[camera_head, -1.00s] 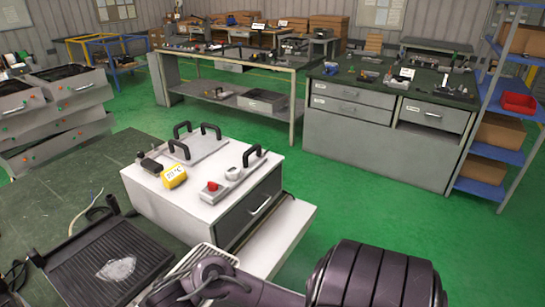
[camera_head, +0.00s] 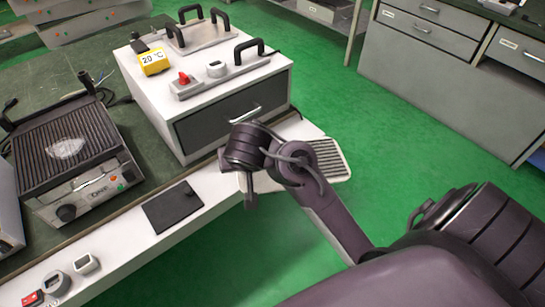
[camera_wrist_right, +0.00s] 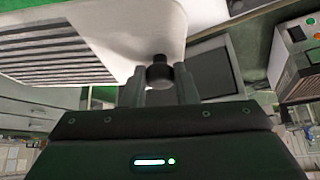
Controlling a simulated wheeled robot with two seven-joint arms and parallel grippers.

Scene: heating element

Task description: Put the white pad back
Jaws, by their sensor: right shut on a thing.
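The white pad (camera_head: 333,160) is a pale plate with dark ribs and rounded corners. In the head view it is in front of the white drawer box, beyond the front edge of the counter, partly hidden by my right arm. In the right wrist view, the pad (camera_wrist_right: 150,25) fills the upper left, with its ribs at the left. My right gripper (camera_wrist_right: 160,84) is shut on a dark round knob that appears to belong to the pad. My left gripper is not in view.
The white drawer box (camera_head: 150,95) carries black handles, a red knob and a yellow 20 °C display (camera_head: 153,61). A ribbed grill (camera_head: 65,150) with a whitish patch stands at left. A dark square plate (camera_head: 172,207) lies on the white counter edge (camera_head: 125,240).

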